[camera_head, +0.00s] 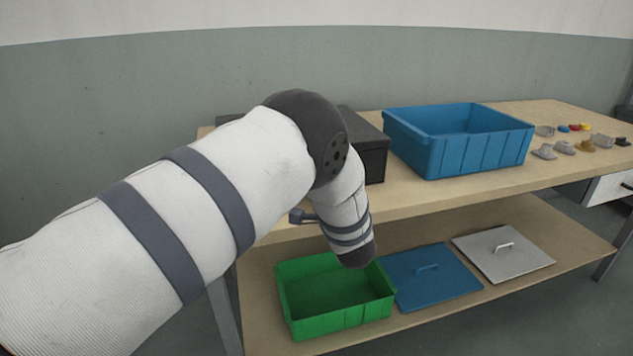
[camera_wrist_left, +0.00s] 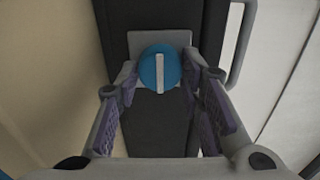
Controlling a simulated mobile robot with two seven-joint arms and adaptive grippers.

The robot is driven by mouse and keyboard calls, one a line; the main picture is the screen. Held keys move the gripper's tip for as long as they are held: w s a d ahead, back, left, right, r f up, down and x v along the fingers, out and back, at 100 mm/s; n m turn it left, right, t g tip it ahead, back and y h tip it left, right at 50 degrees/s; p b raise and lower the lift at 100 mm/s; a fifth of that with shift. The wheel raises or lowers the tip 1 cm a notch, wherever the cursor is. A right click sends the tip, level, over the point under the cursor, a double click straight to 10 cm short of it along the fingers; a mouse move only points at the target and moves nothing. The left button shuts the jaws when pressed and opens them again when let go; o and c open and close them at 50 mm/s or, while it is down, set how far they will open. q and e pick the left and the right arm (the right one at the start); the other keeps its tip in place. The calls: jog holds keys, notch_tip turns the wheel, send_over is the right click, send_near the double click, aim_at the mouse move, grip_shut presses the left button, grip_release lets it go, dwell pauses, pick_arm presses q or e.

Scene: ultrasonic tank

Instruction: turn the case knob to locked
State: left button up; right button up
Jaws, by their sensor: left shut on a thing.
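The case is a black box (camera_head: 366,143) at the back of the bench in the head view, mostly hidden behind my left arm. In the left wrist view its dark face (camera_wrist_left: 160,128) fills the middle. The case knob (camera_wrist_left: 153,68) is a round blue disc with a white bar, on a grey plate (camera_wrist_left: 178,41). The bar stands upright in that view. My left gripper (camera_wrist_left: 163,76) has its fingers on both sides of the knob and is shut on it. In the head view the gripper and knob are hidden by my arm. My right gripper is in neither view.
A blue bin (camera_head: 457,157) stands on the bench right of the case, with several small parts farther right. On the lower shelf are a green bin (camera_head: 336,318), a blue lid (camera_head: 432,278) and a grey lid (camera_head: 503,264). A handle (camera_wrist_left: 241,42) shows beside the case.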

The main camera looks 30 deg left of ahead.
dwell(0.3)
pick_arm(q)
jog(key=o, duration=1.1)
jog(key=v, duration=1.2)
